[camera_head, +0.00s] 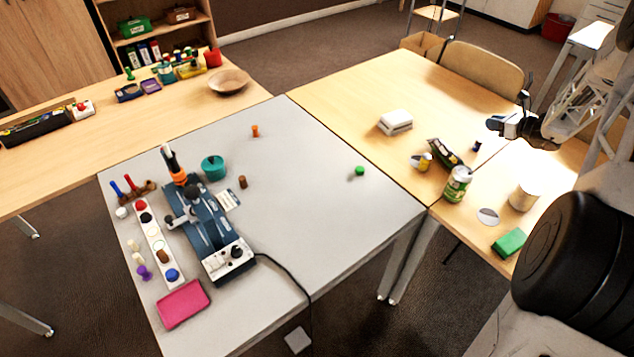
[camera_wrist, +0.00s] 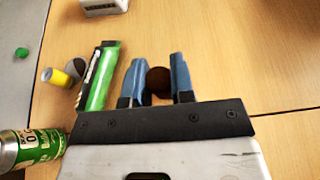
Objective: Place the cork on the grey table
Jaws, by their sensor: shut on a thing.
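My gripper (camera_head: 497,125) is over the wooden table on the right, away from the grey table (camera_head: 315,200). In the wrist view its two blue fingers (camera_wrist: 157,80) are closed on a dark brown round thing, the cork (camera_wrist: 158,81), seen end-on. The fingers cover its sides. In the head view the cork cannot be made out clearly at the gripper. A small brown cylinder (camera_head: 242,181) stands on the grey table beside the teal pot.
A green can (camera_head: 457,184), a dark green box (camera_head: 446,152) and a yellow cup (camera_head: 423,162) are near my gripper.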

